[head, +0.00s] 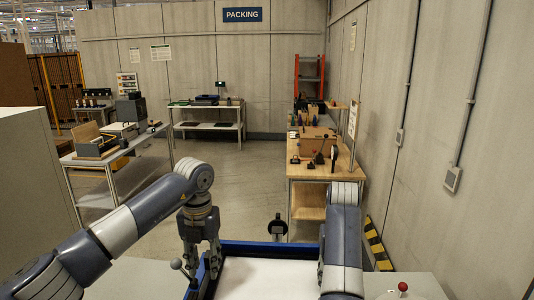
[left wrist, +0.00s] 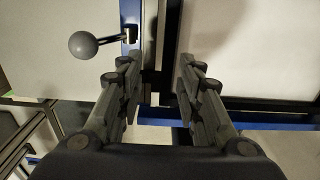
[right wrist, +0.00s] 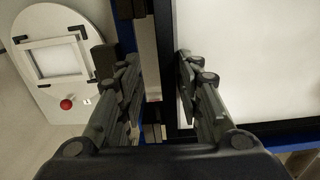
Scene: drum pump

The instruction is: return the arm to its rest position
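My left gripper (head: 203,262) points down over the left edge of a blue-framed white surface (head: 262,282). In the left wrist view its fingers (left wrist: 157,78) are apart, with the dark and blue frame edge showing in the gap; no held object is seen. My right arm comes down over the right side of the same surface and hides its gripper in the head view. In the right wrist view the right fingers (right wrist: 160,75) are also apart, over a dark frame edge. I cannot tell how high either gripper is above the frame.
A lever with a grey ball (left wrist: 83,44) stands left of my left gripper. A red knob (right wrist: 67,104) lies left in the right wrist view. Ahead are a wooden workbench (head: 325,160), a left table (head: 112,152) and open floor. A wall closes the right side.

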